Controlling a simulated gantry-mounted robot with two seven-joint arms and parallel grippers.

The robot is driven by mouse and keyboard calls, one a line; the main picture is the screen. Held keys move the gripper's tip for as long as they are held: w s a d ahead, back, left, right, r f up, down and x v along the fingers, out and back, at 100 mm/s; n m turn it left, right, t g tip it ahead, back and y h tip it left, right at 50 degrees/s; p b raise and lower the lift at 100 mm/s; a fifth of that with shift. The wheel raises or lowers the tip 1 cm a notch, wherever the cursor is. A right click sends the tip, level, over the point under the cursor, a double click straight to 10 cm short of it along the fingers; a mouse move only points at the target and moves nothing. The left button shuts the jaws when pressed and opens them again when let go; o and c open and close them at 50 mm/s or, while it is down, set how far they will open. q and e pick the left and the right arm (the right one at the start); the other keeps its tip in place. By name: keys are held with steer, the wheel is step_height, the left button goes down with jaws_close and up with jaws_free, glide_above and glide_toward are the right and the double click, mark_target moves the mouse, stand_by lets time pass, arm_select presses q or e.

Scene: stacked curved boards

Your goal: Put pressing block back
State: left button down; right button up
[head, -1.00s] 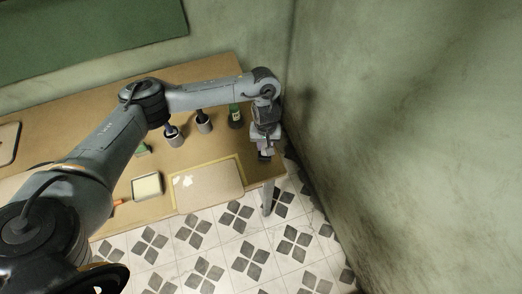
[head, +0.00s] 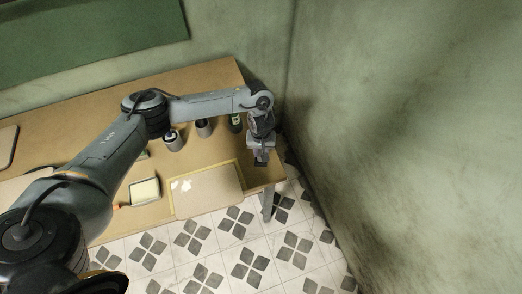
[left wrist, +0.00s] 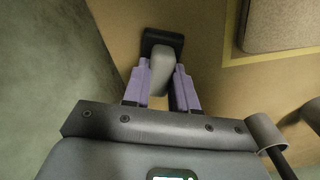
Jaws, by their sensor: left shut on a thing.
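My left gripper (head: 260,160) is over the right end of the table, to the right of the yellow-framed board. In the left wrist view its purple fingers (left wrist: 157,90) are shut on the grey handle of the pressing block (left wrist: 160,66). The block's dark base (left wrist: 163,39) shows beyond the fingertips, over the brown tabletop. I cannot tell whether the base touches the table. In the head view the block is small and mostly hidden by the gripper. My right gripper is in neither view.
A green wall (head: 420,130) stands close on the right.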

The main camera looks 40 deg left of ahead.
arm_select(q)
steer(key=shift+f, duration=0.1)
steer(key=c, duration=0.9)
jaws_free()
